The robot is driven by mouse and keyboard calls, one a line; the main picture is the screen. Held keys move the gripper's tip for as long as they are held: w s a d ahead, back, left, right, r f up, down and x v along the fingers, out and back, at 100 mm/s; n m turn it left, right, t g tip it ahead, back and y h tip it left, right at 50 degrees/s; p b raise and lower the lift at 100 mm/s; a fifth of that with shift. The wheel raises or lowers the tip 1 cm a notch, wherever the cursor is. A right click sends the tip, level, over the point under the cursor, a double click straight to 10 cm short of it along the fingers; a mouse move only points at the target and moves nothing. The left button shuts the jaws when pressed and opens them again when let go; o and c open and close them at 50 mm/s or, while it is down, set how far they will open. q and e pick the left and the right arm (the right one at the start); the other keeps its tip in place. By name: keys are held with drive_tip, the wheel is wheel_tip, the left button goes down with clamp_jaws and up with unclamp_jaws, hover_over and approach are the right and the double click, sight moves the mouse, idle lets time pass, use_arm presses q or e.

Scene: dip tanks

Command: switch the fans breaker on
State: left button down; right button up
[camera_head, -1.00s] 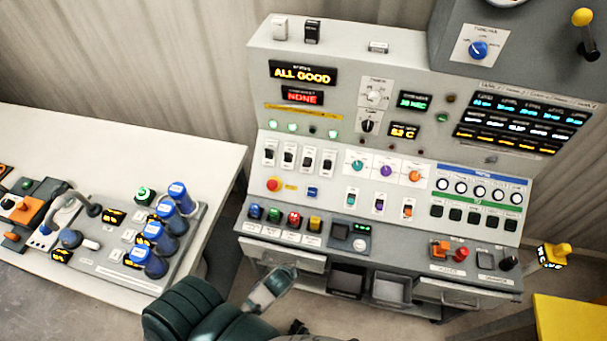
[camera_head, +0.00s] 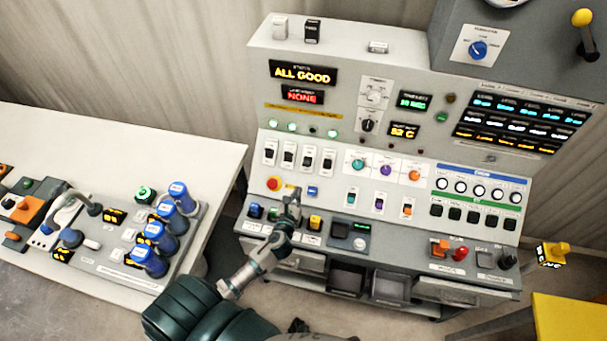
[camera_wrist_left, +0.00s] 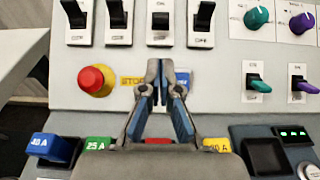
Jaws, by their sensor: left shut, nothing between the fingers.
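A row of several black-lever breaker switches on white plates (camera_head: 298,157) sits on the grey console's sloped face. It also shows along the top of the left wrist view (camera_wrist_left: 160,22); the third lever there looks different in tilt from its neighbours. Their labels are too small to read, so I cannot tell which is the fans breaker. My left gripper (camera_head: 291,194) is shut and empty, below this row and apart from it. In the left wrist view its fingertips (camera_wrist_left: 160,68) are just below the third switch, in front of a small blue label.
A red stop button (camera_wrist_left: 97,80) is left of the fingers. Colored blocks, including a blue one (camera_wrist_left: 55,149), line the ledge below. Teal and purple toggles (camera_wrist_left: 257,84) are to the right. A white table (camera_head: 215,150) with blue cylinders stands left.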

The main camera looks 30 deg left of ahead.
sight(306, 164)
use_arm(q)
drive_tip(key=x, duration=1)
idle(0.4)
